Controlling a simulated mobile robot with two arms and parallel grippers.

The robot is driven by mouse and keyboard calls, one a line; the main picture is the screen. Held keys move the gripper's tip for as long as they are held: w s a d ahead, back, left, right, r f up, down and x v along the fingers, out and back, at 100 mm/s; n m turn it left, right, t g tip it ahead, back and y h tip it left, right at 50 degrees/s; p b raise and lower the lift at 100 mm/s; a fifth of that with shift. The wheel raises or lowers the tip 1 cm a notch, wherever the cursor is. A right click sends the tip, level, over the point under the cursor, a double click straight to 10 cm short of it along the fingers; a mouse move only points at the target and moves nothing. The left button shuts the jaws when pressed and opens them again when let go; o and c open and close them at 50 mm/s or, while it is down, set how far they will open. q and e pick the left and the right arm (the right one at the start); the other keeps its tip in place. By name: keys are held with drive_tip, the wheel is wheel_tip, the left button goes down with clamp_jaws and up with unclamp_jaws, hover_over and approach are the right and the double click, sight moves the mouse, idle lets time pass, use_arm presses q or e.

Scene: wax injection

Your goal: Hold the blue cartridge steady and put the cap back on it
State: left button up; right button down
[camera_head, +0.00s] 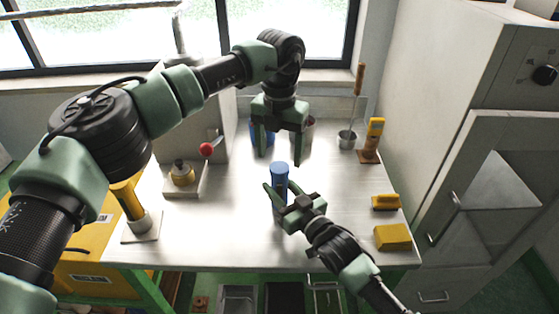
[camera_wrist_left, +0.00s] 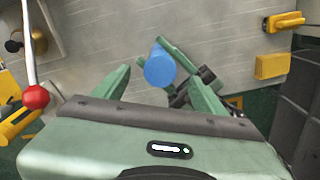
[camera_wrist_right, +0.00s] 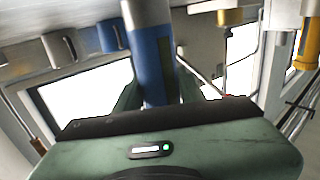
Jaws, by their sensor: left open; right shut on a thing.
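The blue cartridge (camera_head: 280,172) stands upright near the middle of the table, with a flat blue top and a grey lower part. My right gripper (camera_head: 281,189) is shut on its side. The right wrist view shows the blue body (camera_wrist_right: 152,60) between the fingers. My left gripper (camera_head: 281,156) is open and empty, pointing down above the cartridge. In the left wrist view the round blue top (camera_wrist_left: 159,71) shows between its spread fingers, apart from them. I cannot make out a separate cap, nor tell whether the blue top is one.
Behind my left gripper are a blue container (camera_head: 256,137) and a greyish one (camera_head: 309,128), partly hidden. A red-knobbed lever device (camera_head: 182,176) stands left. A ladle pot (camera_head: 347,139), a yellow tool on a stand (camera_head: 375,130) and yellow blocks (camera_head: 392,237) stand right. The front table is clear.

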sight(284, 193)
use_arm(q)
wheel_tip(284, 193, up, 9)
drive_tip(key=shift+f, duration=0.2)
use_arm(e)
drive_tip(key=c, duration=0.8)
unclamp_jaws()
drive_tip(key=shift+s, duration=0.1)
drive_tip(key=shift+s+d+f, duration=0.1)
drive_tip(key=shift+s+d, duration=0.1)
drive_tip(key=shift+s, duration=0.05)
use_arm(q)
drive_tip(key=shift+f+b, duration=0.5)
use_arm(e)
drive_tip(key=v, duration=0.7)
